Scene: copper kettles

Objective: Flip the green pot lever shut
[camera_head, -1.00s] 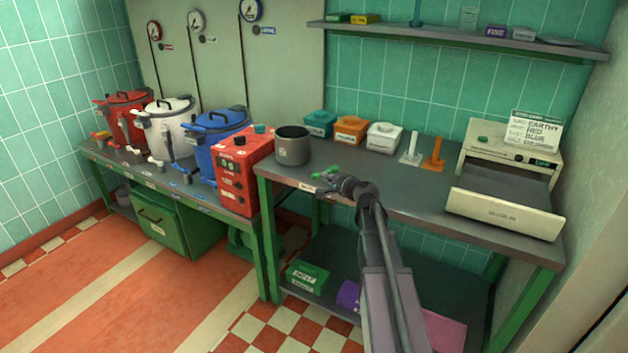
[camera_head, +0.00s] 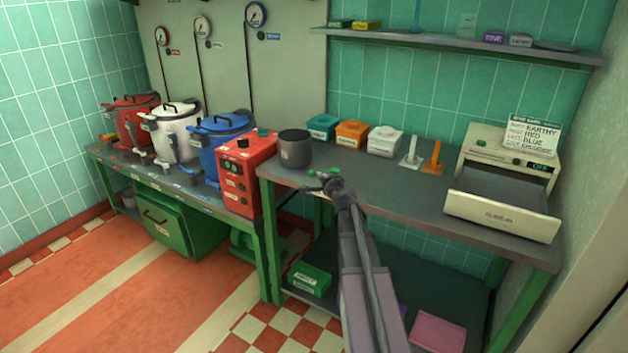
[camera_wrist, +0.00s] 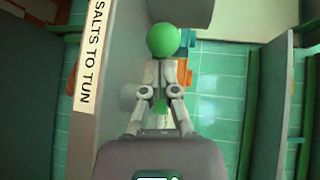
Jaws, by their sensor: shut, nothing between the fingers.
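A bright green round knob (camera_wrist: 163,40) shows just beyond my fingertips in the wrist view. Small green spots show by my gripper (camera_head: 325,181) in the head view, at the front edge of the right bench. My gripper's fingers also show in the wrist view (camera_wrist: 161,78), shut and empty. I cannot tell whether they touch the knob, or what the knob belongs to. I cannot make out a green pot. A red pot (camera_head: 132,122), a white pot (camera_head: 176,135) and a blue pot (camera_head: 219,145) stand on the left bench, away from my gripper.
A dark grey open pot (camera_head: 294,150) stands behind my gripper on the right bench (camera_head: 380,188). A red control box (camera_head: 245,175) is to its left. The wrist view shows a lettered label (camera_wrist: 89,62).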

